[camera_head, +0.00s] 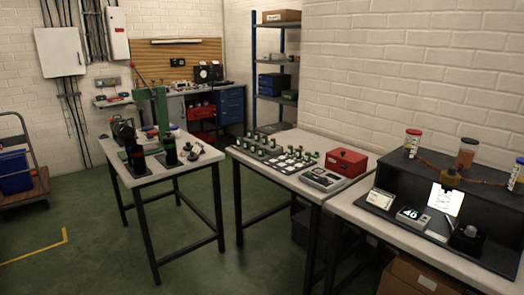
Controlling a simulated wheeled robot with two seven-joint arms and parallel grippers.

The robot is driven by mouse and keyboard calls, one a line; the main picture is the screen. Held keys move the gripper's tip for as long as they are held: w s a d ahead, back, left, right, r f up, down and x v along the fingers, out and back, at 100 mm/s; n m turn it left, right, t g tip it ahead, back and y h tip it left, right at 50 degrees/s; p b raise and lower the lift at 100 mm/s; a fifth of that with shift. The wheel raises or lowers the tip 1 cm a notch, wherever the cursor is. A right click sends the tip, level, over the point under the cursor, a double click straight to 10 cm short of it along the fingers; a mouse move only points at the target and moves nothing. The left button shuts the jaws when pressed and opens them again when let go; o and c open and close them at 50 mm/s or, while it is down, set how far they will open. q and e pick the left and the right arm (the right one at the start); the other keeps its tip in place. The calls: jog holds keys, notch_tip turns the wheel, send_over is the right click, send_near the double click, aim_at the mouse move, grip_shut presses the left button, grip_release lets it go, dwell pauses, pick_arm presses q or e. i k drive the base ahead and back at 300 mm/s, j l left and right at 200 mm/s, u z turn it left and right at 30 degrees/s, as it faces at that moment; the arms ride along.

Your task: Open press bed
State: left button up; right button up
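A green press (163,112) with an upright frame stands on the white-topped table (180,172) at the left. A thin lever reaches up at its upper left. Its bed cannot be made out clearly at this distance, so I cannot tell whether it is open or shut. Neither of my grippers shows in this view.
A middle table holds rows of small green-topped parts (262,148), a red box (346,161) and a grey device (323,180). The right table bears a black stand (440,190) with jars. Green floor (100,250) is clear in front. A cart (22,170) stands far left.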

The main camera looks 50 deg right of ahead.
aim_at(150, 146)
jog(key=z, duration=1.3)
jog(key=i, duration=0.1)
jog(key=i+j, duration=0.35)
jog(key=i, duration=0.2)
jog(key=i+j, duration=0.35)
jog(key=i, duration=0.25)
jog(key=i+j+z, duration=0.35)
jog(key=j, duration=1)
jog(key=i+j+z, duration=0.35)
jog(key=j, duration=1.05)
jog(key=k+j+z, duration=0.1)
jog(key=j+z, duration=0.25)
jog(key=j, duration=1.05)
